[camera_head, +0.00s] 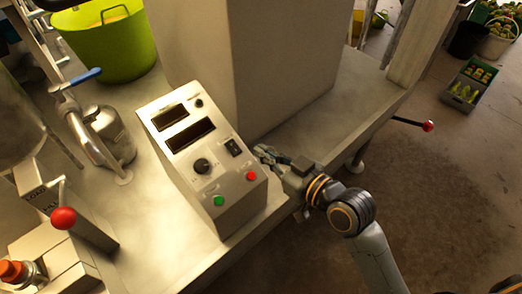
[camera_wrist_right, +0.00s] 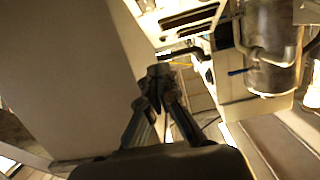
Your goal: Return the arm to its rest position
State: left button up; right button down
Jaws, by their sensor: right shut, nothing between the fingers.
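My right gripper (camera_head: 268,154) is shut and empty, beside the right side of a grey control box (camera_head: 205,160) on the metal table. I cannot tell whether it touches the box. My right arm comes in from the lower right. My left gripper is not in view.
A tall grey column (camera_head: 265,60) rises behind the box. A red-knobbed lever (camera_head: 428,126) juts from the table's right side. A metal pump (camera_head: 104,140) and a green bucket (camera_head: 108,45) stand at left.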

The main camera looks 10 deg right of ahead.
dwell(0.4)
jog(key=s+d+f+m+g+h, duration=0.3)
jog(key=s+d+f+g+h, duration=0.2)
jog(key=s+d+f, duration=0.4)
jog(key=s+d+f+m+g+h, duration=0.2)
jog(key=s+d+f+g+h, duration=0.3)
jog(key=s+f, duration=0.4)
jog(key=s+f+y, duration=0.1)
jog(key=s+f, duration=0.2)
jog(key=f, duration=2.4)
jog(key=s+d+f, duration=0.2)
jog(key=s+f, duration=0.5)
jog(key=s, duration=0.1)
jog(key=s+d+f+g, duration=0.1)
jog(key=s+f, duration=0.6)
jog(key=s, duration=0.1)
jog(key=shift+s+d+g, duration=0.15)
jog(key=shift+d+g, duration=0.15)
jog(key=shift+d, duration=0.05)
